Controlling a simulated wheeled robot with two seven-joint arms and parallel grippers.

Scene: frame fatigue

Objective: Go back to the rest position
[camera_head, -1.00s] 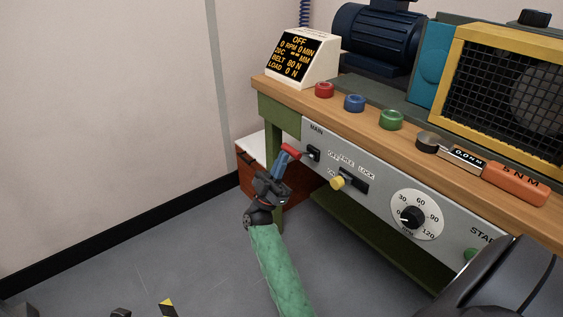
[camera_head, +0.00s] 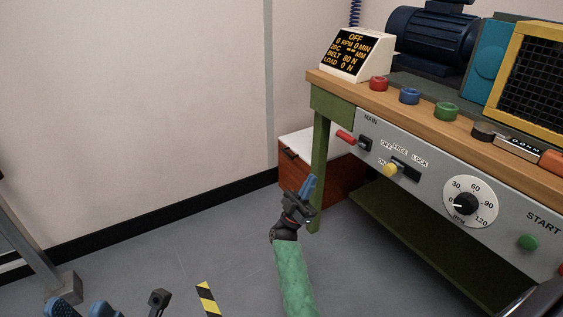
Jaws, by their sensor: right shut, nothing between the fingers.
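My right gripper (camera_head: 308,188), on the green-sleeved arm, is shut and empty. It is over the floor in front of the bench's left leg, apart from the panel. My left gripper (camera_head: 82,309) is partly cut off at the bottom left edge; its two blue fingertips are spread apart with a gap between them. The red-tipped MAIN lever (camera_head: 345,136) sticks out to the left of its black switch on the grey panel (camera_head: 428,180). The sloped display (camera_head: 355,55) reads OFF at the top.
The wooden-topped bench (camera_head: 420,111) carries red, blue and green knobs and a motor. A red-brown cabinet (camera_head: 325,175) stands behind its left leg. A grey metal stand (camera_head: 35,250) is at the left edge. The grey floor between is largely clear.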

